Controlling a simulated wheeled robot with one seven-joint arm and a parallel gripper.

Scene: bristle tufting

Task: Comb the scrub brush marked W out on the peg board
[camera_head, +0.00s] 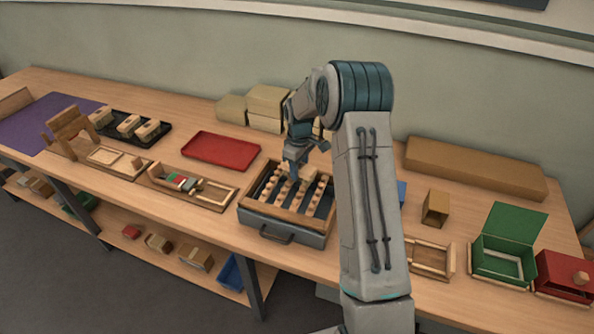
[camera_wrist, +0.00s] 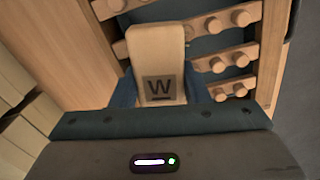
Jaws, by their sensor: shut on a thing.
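The scrub brush marked W (camera_wrist: 158,55) is a pale wooden block with a dark W on its top, seen close up in the wrist view. My gripper (camera_wrist: 162,92) is shut on it, with a blue finger on each side. The peg board (camera_wrist: 235,62) lies beneath and around the brush, with rows of round wooden pegs on slats. In the head view, the peg board (camera_head: 268,205) sits in a grey tray with a front handle, and my gripper (camera_head: 292,172) is over its middle. The brush's bristles are hidden, so I cannot tell whether they touch the pegs.
A red tray (camera_head: 220,149) lies left of the peg board. A black tray (camera_head: 112,133) with several blocks stands farther left. Tan boxes (camera_head: 268,100) stand behind.

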